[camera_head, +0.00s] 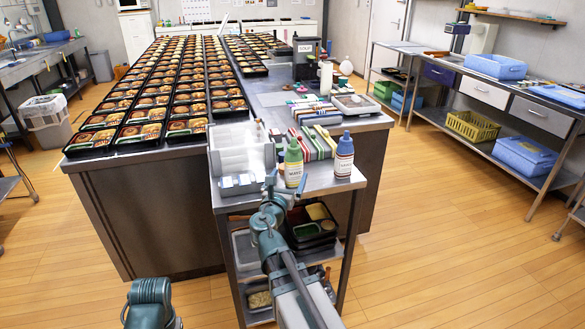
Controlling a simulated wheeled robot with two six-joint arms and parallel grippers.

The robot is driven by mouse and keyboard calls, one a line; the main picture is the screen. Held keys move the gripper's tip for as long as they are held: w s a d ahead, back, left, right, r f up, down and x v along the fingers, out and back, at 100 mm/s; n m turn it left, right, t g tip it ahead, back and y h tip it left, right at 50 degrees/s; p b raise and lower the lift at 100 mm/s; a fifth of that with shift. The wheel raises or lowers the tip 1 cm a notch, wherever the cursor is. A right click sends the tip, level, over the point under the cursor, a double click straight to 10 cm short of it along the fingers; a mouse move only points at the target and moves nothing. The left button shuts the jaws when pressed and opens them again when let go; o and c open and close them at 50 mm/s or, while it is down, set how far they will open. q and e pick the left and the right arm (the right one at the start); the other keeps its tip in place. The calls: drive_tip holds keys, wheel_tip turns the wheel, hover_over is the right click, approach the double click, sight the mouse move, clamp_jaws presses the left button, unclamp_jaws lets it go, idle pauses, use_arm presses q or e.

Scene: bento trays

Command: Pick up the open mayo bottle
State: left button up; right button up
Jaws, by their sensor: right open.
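Two bottles stand upright on the small steel cart. One is a mayo bottle (293,163) with a green top and a yellowish-green body with a pale label. To its right is a blue bottle (344,157) with a white label. I cannot tell whether either bottle's mouth is open. My right gripper (271,180) is at the cart's front edge, just left of and in front of the green-topped bottle. It is open and seen from behind, so its fingers are partly hidden. Of my left arm only a part shows at the bottom left; its gripper is out of view.
A pale rack (237,151) stands left of the bottles on the cart (322,181). Striped packs (318,142) lie behind them. Black trays (313,222) sit on the shelf below. A long table with rows of filled bento trays (140,133) stands left. The floor at right is clear.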

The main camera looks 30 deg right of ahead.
sight(296, 162)
drive_tip(key=shift+x, duration=4.7)
drive_tip(key=shift+s, duration=0.1)
drive_tip(key=c, duration=0.8)
